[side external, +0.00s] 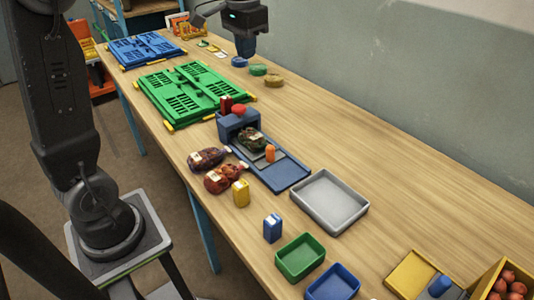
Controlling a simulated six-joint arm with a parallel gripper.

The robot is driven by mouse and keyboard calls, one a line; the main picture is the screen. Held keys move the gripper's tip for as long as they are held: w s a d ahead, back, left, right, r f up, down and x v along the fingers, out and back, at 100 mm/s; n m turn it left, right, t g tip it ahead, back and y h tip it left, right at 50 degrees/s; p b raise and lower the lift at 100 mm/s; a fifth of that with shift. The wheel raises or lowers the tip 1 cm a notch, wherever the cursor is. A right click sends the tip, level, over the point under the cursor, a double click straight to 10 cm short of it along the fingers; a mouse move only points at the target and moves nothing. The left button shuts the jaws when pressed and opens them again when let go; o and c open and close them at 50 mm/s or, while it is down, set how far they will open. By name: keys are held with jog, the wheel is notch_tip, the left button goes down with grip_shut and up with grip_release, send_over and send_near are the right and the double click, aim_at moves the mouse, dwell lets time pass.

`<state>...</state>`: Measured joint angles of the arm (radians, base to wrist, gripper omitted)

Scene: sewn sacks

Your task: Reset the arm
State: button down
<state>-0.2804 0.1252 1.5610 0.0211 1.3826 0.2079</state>
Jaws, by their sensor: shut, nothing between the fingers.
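My gripper (245,50) points down at the top middle of the side external view, above the back part of the table and near several coloured discs. It is shut with nothing held. A dark netted sack (207,158) and a reddish one (221,180) lie on the table, left of a blue device (288,174). Another dark sack (249,138) lies on that device. The gripper is well apart from all the sacks.
Flat green (188,92) and blue (143,48) folded crates lie at the far left. A grey tray (330,202), a green bin (300,257) and a blue bin (334,284) stand nearer.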

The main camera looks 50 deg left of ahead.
jog(key=s+d+f+t, duration=0.2)
jog(key=s+d, duration=0.4)
jog(key=s, duration=0.3)
jog(key=s+d+f+t, duration=0.3)
jog(key=s+d+f, duration=0.1)
jog(key=s, duration=0.6)
jog(key=shift+s+d+m, duration=0.25)
jog(key=shift+d+m, duration=0.15)
jog(key=shift+d, duration=0.45)
jog(key=c, duration=1.8)
grip_release()
jog(key=shift+c, duration=0.2)
